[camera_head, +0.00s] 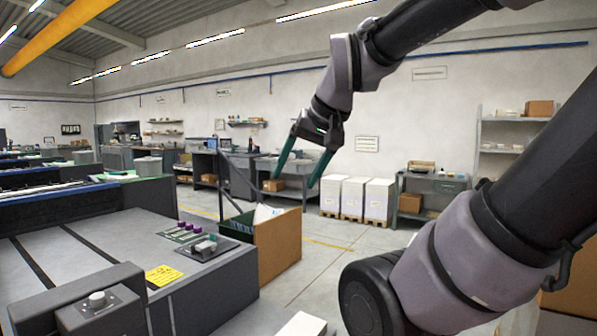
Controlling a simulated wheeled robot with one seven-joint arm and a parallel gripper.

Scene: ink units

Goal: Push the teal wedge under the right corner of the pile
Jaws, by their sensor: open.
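My gripper (295,181) hangs in the upper middle of the view with its two long dark-green fingers spread, pointing down, and nothing between them. It is in the air, above and beyond the open cardboard box. Which pile is meant is unclear. White block-like stacks (380,199) stand on wooden pallets on the floor behind the gripper, to its right. No wedge shows at their right corner.
The cardboard box (281,247) with white sheets inside stands against the near grey machine (105,235). A yellow label (163,275) and purple knobs are on the machine. A desk (434,190) and shelves (505,150) line the back wall. Floor (335,262) right of the box is clear.

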